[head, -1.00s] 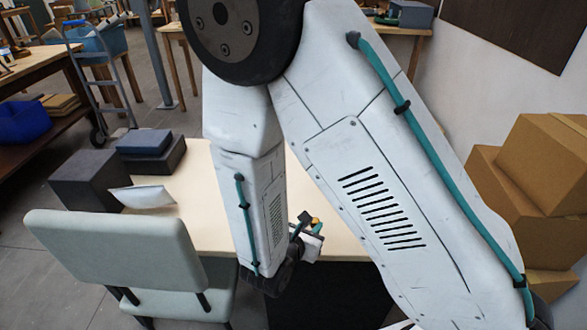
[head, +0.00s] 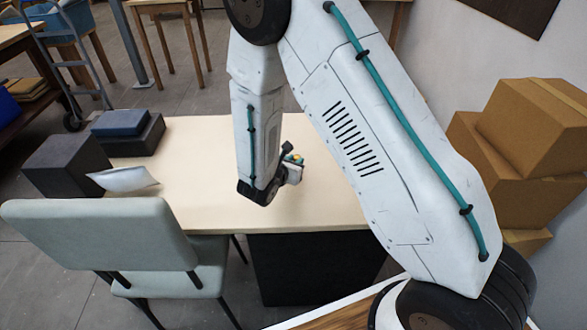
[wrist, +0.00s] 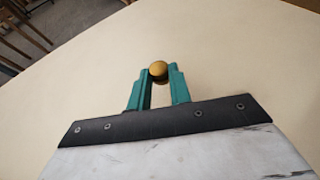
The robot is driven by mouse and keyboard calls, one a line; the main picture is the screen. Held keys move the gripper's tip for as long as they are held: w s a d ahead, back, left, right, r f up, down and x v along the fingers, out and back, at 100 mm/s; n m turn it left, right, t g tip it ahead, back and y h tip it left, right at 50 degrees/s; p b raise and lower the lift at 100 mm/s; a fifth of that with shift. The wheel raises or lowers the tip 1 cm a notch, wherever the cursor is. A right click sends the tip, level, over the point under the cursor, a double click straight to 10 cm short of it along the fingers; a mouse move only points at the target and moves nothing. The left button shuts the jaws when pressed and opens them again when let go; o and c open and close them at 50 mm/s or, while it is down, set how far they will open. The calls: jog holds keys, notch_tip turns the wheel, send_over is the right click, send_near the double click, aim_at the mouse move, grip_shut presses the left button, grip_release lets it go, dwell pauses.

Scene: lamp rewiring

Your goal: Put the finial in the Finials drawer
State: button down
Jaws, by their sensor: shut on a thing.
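The finial, a small brass-gold ball (wrist: 158,69), sits between the tips of my gripper's two teal fingers in the wrist view. My gripper (wrist: 158,82) is shut on it. In the head view my gripper (head: 294,166) is small and partly hidden by my wrist, over the right part of the pale desk (head: 205,205); a speck of gold shows there. A dark pedestal (head: 305,268) stands under the desk's right side. I cannot make out a drawer front or a Finials label on it.
A pale green chair (head: 100,232) stands at the desk's front left. Cardboard boxes (head: 530,130) are stacked at the right wall. The desk's middle is clear.

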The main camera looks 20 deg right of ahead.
jog(key=shift+w+f, duration=0.15)
jog(key=shift+f, duration=0.75)
jog(key=shift+w+f, duration=0.1)
jog(key=shift+f, duration=0.8)
jog(key=shift+f, duration=0.1)
jog(key=c, duration=1.3)
grip_release()
